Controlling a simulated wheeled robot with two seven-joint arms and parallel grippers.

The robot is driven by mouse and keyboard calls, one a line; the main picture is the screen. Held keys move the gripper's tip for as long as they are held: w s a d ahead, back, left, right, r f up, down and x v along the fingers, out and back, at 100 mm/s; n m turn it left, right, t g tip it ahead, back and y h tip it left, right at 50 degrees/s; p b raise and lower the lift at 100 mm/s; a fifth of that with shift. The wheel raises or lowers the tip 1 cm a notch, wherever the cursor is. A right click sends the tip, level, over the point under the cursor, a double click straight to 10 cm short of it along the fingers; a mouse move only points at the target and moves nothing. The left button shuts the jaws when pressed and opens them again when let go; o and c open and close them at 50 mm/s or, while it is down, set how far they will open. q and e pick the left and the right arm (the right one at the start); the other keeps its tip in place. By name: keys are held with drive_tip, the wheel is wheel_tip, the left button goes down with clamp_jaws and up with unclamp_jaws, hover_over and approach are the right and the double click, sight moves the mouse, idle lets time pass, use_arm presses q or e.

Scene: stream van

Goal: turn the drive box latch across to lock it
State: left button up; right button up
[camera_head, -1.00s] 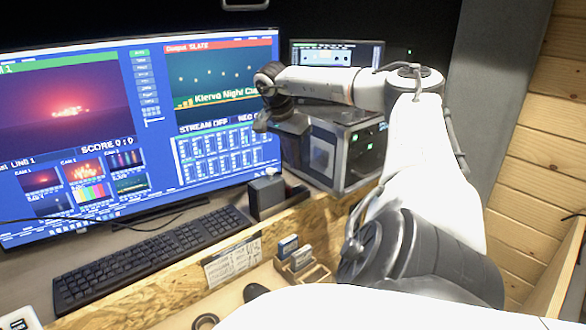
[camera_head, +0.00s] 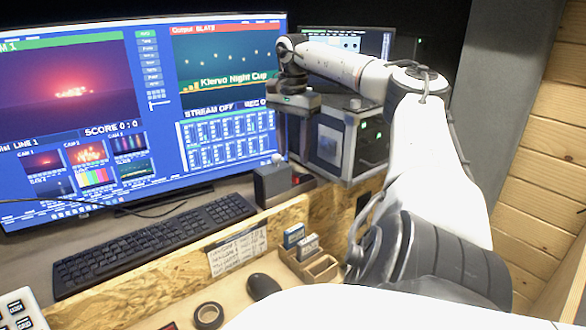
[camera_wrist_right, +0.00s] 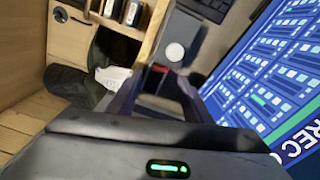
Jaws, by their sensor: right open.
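A small dark grey box (camera_head: 272,187) stands on the desk right of the keyboard, with a pale round knob (camera_head: 277,159) on top and a red part (camera_head: 295,179) at its right. I take it as the drive box; the latch cannot be made out surely. In the right wrist view the knob (camera_wrist_right: 174,52) and red part (camera_wrist_right: 160,68) show just beyond my fingers. My right gripper (camera_head: 291,140) points down above and behind the box, open and empty, apart from the knob as far as I can see. My left gripper is out of view.
A large monitor (camera_head: 85,80) stands behind the keyboard (camera_head: 150,248). A metal-edged case (camera_head: 345,145) stands close right of the gripper. In front are a wooden ledge (camera_head: 180,270), card holder (camera_head: 320,266), mouse (camera_head: 263,287) and tape roll (camera_head: 208,316).

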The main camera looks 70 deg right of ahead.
sight(293, 175)
wheel_tip(293, 175, down, 6)
drive_tip(key=shift+f+b, duration=0.1)
drive_tip(key=shift+b, duration=0.55)
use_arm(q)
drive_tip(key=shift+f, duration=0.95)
use_arm(e)
drive_tip(key=c, duration=1.1)
drive_tip(key=shift+o, duration=0.2)
drive_tip(key=shift+r+m+p, duration=0.2)
drive_tip(key=shift+m+p, duration=0.4)
drive_tip(key=shift+m, duration=0.3)
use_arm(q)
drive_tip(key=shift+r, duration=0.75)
use_arm(e)
drive_tip(key=shift+f+m, duration=0.2)
drive_tip(key=shift+m, duration=0.5)
drive_tip(key=o, duration=1.1)
drive_tip(key=shift+c, duration=0.2)
